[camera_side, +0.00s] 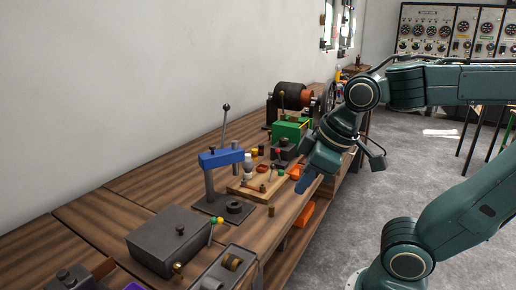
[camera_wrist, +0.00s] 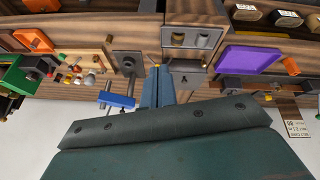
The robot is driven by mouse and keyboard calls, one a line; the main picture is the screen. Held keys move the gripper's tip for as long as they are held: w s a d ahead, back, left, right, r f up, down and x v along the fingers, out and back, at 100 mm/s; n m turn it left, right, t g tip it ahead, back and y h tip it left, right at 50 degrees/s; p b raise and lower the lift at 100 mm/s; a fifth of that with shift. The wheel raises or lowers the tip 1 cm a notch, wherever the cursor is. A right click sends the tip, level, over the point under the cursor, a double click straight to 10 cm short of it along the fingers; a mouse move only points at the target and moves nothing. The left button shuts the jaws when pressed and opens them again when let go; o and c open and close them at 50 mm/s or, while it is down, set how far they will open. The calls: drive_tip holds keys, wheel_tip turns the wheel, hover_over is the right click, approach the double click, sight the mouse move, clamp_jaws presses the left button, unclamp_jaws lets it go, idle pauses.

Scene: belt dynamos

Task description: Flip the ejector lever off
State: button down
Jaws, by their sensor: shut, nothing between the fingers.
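I cannot tell for sure which lever is the ejector lever. A thin lever with a black knob (camera_side: 226,107) stands up from the blue-headed press (camera_side: 220,158) in the side view. A short lever with yellow and green knobs (camera_side: 215,220) is at the right side of the grey box (camera_side: 168,242). My gripper (camera_side: 306,183) is shut and empty, pointing down over the bench's front edge, right of the press and apart from both levers. In the wrist view my gripper (camera_wrist: 158,88) points between the blue press (camera_wrist: 117,101) and the grey housing (camera_wrist: 190,38).
The wooden bench (camera_side: 130,185) runs along the wall. A wooden board (camera_side: 245,184) with small coloured parts lies behind the press. A green block (camera_side: 291,131) and a belt machine (camera_side: 290,96) stand farther back. A purple tray (camera_wrist: 250,55) shows in the wrist view.

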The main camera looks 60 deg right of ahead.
sight(225, 223)
drive_tip(key=w+a+f+n+g+h, duration=0.1)
drive_tip(key=w+a+f+n+h, duration=0.2)
drive_tip(key=n, duration=1)
drive_tip(key=w+a+f+n+g+h, duration=0.1)
drive_tip(key=w+a+f+n+h, duration=0.3)
drive_tip(key=w+f+n, duration=0.5)
drive_tip(key=shift+w+a+n+g, duration=0.3)
drive_tip(key=shift+w+a+n, duration=1.1)
drive_tip(key=shift+n, duration=1)
drive_tip(key=shift+w+d, duration=0.1)
drive_tip(key=shift+f, duration=0.1)
drive_tip(key=x, duration=1)
drive_tip(key=shift+d, duration=0.2)
drive_tip(key=shift+w+d+r, duration=0.25)
drive_tip(key=shift+w+d, duration=0.1)
drive_tip(key=shift+w, duration=0.25)
drive_tip(key=shift+w+d+r, duration=0.3)
drive_tip(key=shift+w, duration=0.35)
drive_tip(key=shift+w+d+r, duration=0.2)
drive_tip(key=shift+w+d, duration=0.05)
drive_tip(key=shift+w, duration=0.2)
